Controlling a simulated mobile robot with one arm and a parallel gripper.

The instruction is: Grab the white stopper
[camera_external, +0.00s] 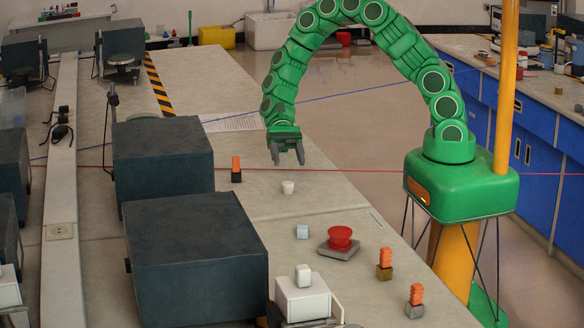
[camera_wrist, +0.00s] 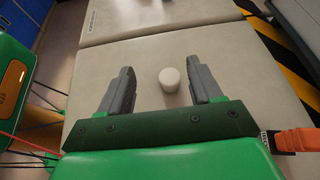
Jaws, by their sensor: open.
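The white stopper (camera_external: 288,187) is a small, pale, rounded cylinder standing upright on the grey bench. In the wrist view the white stopper (camera_wrist: 170,79) shows beyond and between the two fingers, nearer the right finger. My gripper (camera_external: 288,156) points down above the bench, and in the external view it is above the stopper. Its grey fingers are spread open with nothing between them. The gripper also shows in the wrist view (camera_wrist: 165,82). It looks apart from the stopper; the exact height is hard to tell.
An orange-topped block (camera_external: 236,169) stands left of the stopper. A dark box (camera_external: 162,160) is further left. Bench around the stopper is clear.

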